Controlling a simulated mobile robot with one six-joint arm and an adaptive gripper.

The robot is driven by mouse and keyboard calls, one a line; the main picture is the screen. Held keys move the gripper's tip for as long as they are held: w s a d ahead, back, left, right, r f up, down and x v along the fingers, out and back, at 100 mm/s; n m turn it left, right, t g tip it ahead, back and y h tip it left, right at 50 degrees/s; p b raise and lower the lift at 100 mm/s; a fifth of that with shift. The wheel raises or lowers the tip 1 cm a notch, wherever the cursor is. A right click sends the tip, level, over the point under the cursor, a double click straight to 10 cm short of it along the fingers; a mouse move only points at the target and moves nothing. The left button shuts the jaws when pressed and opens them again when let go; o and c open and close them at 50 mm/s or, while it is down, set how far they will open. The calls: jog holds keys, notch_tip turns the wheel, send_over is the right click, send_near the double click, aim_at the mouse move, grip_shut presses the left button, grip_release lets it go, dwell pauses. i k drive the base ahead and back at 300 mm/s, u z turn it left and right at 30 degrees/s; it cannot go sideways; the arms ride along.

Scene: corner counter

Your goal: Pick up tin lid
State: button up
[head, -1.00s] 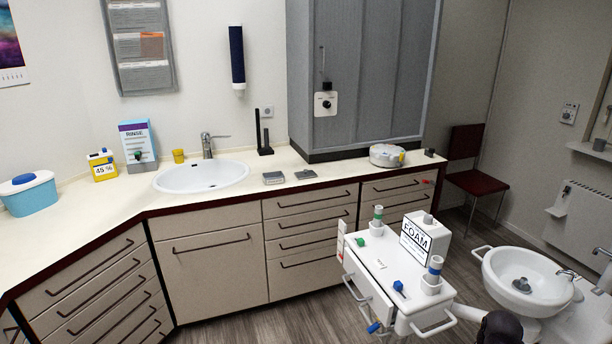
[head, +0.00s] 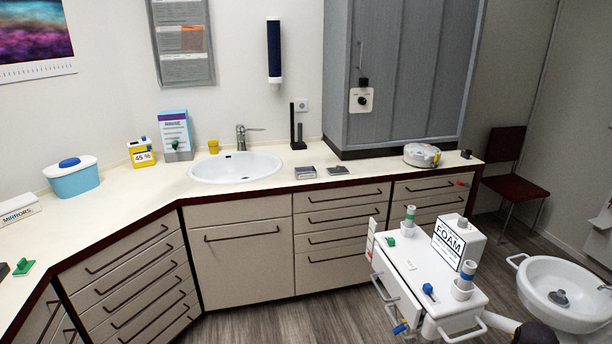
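Two small flat grey metal pieces lie side by side on the counter, right of the sink. The left one is a boxy shape that looks like the tin (head: 305,173). The right one is thinner and looks like the tin lid (head: 340,170), lying flat and apart from the tin. They are small here, so I cannot be certain which is the lid. My gripper is not in view.
The cream counter (head: 140,195) holds a sink (head: 235,167), blue tub (head: 73,178), yellow container (head: 141,153) and a round white case (head: 421,155). A white cart (head: 425,275) stands on the floor before the right drawers. Counter beside the grey pieces is clear.

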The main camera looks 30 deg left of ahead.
aim_at(337, 170)
jog(key=u, duration=0.4)
jog(key=k, duration=0.75)
jog(key=u, duration=1)
jog(key=k, duration=0.7)
jog(key=u, duration=0.75)
jog(key=i, duration=2.8)
jog(key=z, duration=0.05)
